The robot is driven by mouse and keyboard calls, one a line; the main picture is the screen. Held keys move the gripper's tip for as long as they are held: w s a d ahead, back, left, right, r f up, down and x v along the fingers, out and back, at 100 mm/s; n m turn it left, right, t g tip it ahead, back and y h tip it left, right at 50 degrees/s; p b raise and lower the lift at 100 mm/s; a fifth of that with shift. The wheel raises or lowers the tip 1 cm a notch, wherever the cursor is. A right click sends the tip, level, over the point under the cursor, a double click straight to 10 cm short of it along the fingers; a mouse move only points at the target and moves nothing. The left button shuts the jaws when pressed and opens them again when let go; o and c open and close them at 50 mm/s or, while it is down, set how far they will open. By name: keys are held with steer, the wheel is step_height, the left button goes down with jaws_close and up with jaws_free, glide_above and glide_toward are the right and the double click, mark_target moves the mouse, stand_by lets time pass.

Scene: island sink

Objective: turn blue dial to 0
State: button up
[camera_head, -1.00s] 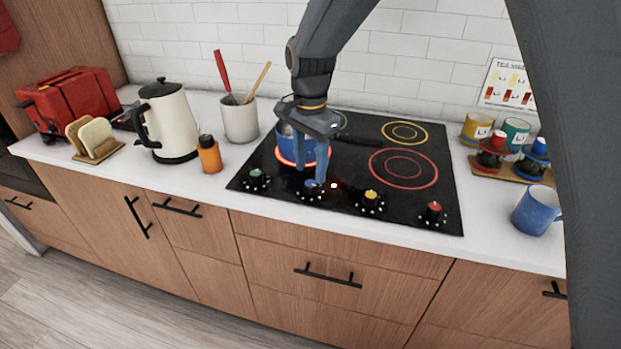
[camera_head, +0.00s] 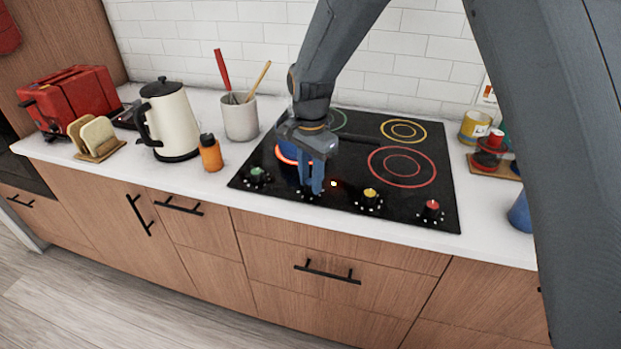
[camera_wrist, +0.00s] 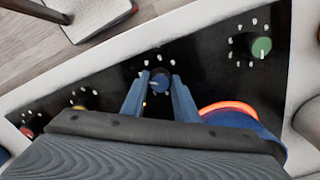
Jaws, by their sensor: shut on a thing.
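The blue dial (camera_wrist: 160,80) sits on the black cooktop's front strip and shows between my fingers in the wrist view. Small white marks ring it. My gripper (camera_head: 312,186) points down onto it, shut on it with one finger on either side. In the head view the fingers hide most of the dial. A small white-orange light (camera_head: 333,183) glows just right of the dial. Behind my gripper, a blue pot (camera_head: 290,150) stands on a burner with a glowing orange-red ring, partly hidden by my wrist.
The green dial (camera_head: 257,173) is left of my gripper. The yellow dial (camera_head: 370,195) and red dial (camera_head: 431,206) are to its right. An orange bottle (camera_head: 210,154), cream kettle (camera_head: 170,120) and utensil crock (camera_head: 239,118) stand left of the cooktop.

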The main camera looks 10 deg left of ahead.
steer(key=shift+n, duration=0.3)
steer(key=n, duration=1.1)
steer(key=shift+n, duration=0.3)
steer(key=n+b, duration=0.1)
steer(key=n, duration=1)
steer(key=shift+n, duration=0.4)
steer(key=shift+w, duration=0.1)
steer(key=o, duration=1.1)
steer(key=shift+b, duration=0.3)
steer(key=shift+c, duration=0.2)
